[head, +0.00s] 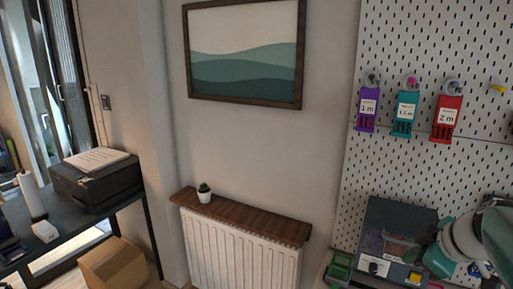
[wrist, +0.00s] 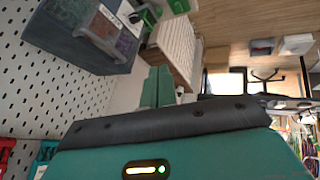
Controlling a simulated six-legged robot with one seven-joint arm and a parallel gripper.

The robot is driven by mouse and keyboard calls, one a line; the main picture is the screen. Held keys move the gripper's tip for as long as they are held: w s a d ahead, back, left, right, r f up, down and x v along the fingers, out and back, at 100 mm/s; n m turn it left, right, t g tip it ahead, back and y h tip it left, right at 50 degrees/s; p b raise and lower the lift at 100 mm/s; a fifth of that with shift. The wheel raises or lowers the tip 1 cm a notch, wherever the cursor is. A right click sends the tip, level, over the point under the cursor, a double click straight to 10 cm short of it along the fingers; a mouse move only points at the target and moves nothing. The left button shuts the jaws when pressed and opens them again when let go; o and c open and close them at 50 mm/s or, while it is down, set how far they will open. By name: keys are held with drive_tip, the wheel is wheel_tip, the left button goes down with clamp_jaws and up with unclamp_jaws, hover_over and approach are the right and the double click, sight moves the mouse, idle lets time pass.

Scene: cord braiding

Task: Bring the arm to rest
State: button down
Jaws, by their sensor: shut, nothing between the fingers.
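My arm (head: 465,240), white and teal, shows at the lower right edge of the head view, in front of the pegboard. I cannot make out its fingertips there. In the wrist view, my gripper (wrist: 157,72) shows as two teal fingers close together beyond a black-edged teal housing. It is shut and empty, with nothing held. The wrist picture is turned on its side, and the fingers point out toward the room.
The pegboard (head: 430,60) holds purple (head: 367,108), teal (head: 405,113) and red (head: 447,118) tagged holders. A dark bin unit (head: 385,225) stands close to my arm. A radiator (head: 240,250) with a wooden shelf, a printer (head: 97,182) and a cardboard box (head: 113,262) are farther left.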

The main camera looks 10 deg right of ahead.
drive_tip(key=s+a+f+m, duration=0.1)
drive_tip(key=s+a+m, duration=0.1)
drive_tip(key=a, duration=0.5)
drive_tip(key=s+a+f+m+g, duration=0.1)
drive_tip(key=s+a+m, duration=0.2)
drive_tip(key=a, duration=0.4)
drive_tip(key=s+a+f+m+h, duration=0.1)
drive_tip(key=s+a+f+m, duration=0.1)
drive_tip(key=a, duration=0.6)
drive_tip(key=shift+s+m+g, duration=0.3)
drive_tip(key=shift+s+m, duration=0.4)
drive_tip(key=shift+s, duration=0.1)
